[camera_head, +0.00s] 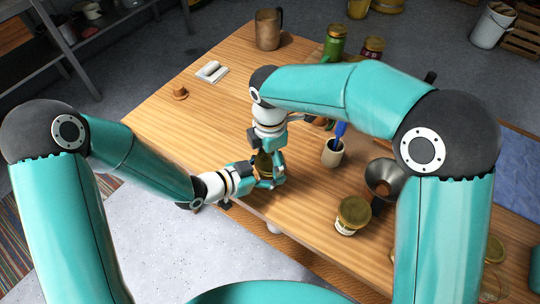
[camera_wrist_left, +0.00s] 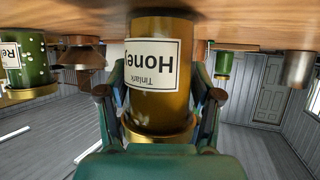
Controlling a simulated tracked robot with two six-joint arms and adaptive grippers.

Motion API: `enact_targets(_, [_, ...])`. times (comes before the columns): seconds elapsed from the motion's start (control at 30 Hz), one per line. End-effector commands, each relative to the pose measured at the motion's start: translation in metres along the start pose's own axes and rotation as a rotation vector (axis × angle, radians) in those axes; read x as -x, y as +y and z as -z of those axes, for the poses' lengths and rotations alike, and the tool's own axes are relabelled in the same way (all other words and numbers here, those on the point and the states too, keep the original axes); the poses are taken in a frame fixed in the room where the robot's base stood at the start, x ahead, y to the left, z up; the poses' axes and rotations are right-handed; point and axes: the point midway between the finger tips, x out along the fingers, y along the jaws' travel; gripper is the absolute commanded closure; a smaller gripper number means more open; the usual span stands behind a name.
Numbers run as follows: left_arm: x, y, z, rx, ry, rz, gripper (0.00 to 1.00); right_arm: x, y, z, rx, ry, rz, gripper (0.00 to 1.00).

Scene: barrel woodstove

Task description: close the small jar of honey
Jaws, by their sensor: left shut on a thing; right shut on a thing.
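The small honey jar (camera_head: 262,165) is amber with a gold lid and stands near the table's front edge. In the left wrist view, which is upside down, its label reads "Tinlark Honey" (camera_wrist_left: 152,65) and the gold lid (camera_wrist_left: 160,138) sits at the jar's mouth. My left gripper (camera_head: 268,178) is shut around the jar's body from the side; its fingers show on both sides in the wrist view (camera_wrist_left: 160,98). My right gripper (camera_head: 270,150) points down from above and is shut at the jar's top, apparently on the lid. The fingers hide whether the lid is fully seated.
A cup with a blue tool (camera_head: 332,154), a funnel (camera_head: 384,180) and another gold-lidded jar (camera_head: 351,215) stand to the right. A metal mug (camera_head: 268,32) and a green jar (camera_head: 334,45) stand farther back. The table's left part is mostly clear.

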Motion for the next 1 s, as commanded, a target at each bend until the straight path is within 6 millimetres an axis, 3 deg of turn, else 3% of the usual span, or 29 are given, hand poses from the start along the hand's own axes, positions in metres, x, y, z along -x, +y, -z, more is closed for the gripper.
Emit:
enact_targets(0.33, [0.0, 0.0001, 0.0005, -0.001, 0.001, 0.0, 1.0, -0.0006, 0.0003, 0.0004, -0.627, 0.0, -0.001, 0.63])
enact_targets(0.47, [0.0, 0.0002, 0.0005, -0.001, 0.001, -0.001, 1.0, -0.0007, 0.0004, 0.0004, -0.715, 0.0, -0.001, 0.63])
enact_targets(0.73, [0.0, 0.0004, 0.0005, -0.002, 0.001, -0.001, 1.0, -0.0006, 0.0006, 0.0005, -0.72, 0.0, -0.002, 0.63])
enact_targets(0.77, [0.0, 0.0005, 0.0005, -0.002, 0.001, -0.001, 1.0, -0.0006, 0.0005, 0.0005, -0.72, 0.0, -0.002, 0.17])
enact_targets(0.87, [0.0, 0.0004, 0.0005, -0.002, 0.001, -0.001, 1.0, -0.0006, 0.0004, 0.0004, -0.719, 0.0, -0.001, 0.0])
enact_targets(1.0, [0.0, 0.0003, 0.0005, -0.001, 0.001, -0.001, 1.0, -0.0006, 0.0003, 0.0004, -0.719, 0.0, -0.001, 0.0])
